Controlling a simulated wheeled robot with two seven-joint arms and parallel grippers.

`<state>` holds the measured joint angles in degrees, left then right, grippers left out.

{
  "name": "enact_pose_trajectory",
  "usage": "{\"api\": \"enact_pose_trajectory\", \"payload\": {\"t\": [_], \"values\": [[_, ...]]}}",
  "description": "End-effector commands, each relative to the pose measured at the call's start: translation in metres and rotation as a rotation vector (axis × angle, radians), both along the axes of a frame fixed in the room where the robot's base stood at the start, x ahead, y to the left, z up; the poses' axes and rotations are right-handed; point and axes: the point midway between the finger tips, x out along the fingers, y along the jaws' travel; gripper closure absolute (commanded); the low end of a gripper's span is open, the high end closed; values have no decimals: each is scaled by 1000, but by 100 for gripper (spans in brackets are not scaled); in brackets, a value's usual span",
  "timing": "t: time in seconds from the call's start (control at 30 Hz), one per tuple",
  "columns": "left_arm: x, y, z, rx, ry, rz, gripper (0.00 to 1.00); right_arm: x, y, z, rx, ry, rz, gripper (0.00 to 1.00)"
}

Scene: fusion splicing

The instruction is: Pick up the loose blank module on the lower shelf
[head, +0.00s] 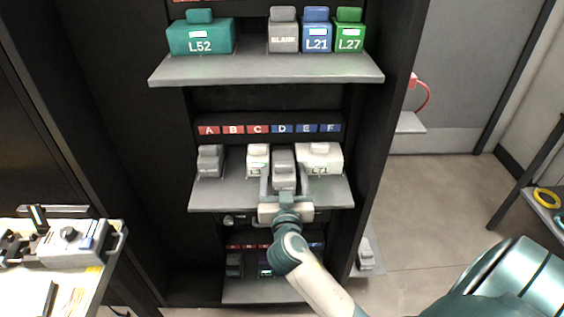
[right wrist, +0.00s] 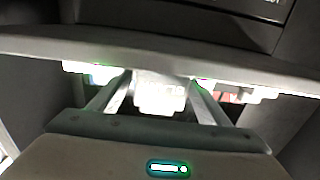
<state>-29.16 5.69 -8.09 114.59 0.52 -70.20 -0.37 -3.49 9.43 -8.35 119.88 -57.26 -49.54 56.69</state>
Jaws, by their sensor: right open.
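A grey module (head: 284,170) stands on the middle shelf (head: 335,195), under the D area of the label strip. It looks like a blank one, but its lettering is not clear. In the right wrist view, a pale, overexposed module (right wrist: 160,92) shows between the fingers. My right gripper (head: 283,183) is open at the shelf's front, with one finger on each side of this module. I cannot tell whether the fingers touch it. Another grey module (head: 209,161) stands at the shelf's left end. My left gripper is not in view.
White modules stand close on the left (head: 258,160) and right (head: 319,158) of the gripped-at spot. The upper shelf (head: 265,68) holds teal L52, grey BLANK, blue L21 and green L27. A lower tier (head: 240,292) is partly hidden by my arm. A bench (head: 85,280) stands left.

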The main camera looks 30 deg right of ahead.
Motion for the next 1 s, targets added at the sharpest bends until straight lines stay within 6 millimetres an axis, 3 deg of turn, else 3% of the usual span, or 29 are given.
{"api": "enact_pose_trajectory", "payload": {"t": [0.63, 0.83, 1.0], "values": [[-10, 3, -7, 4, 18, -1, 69, -3, 1, 0, 1, 1, -2, 30], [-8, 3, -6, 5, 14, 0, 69, -3, 1, 0, 1, 1, -2, 76], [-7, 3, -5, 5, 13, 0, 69, -3, 1, 0, 0, 0, -2, 76]]}}
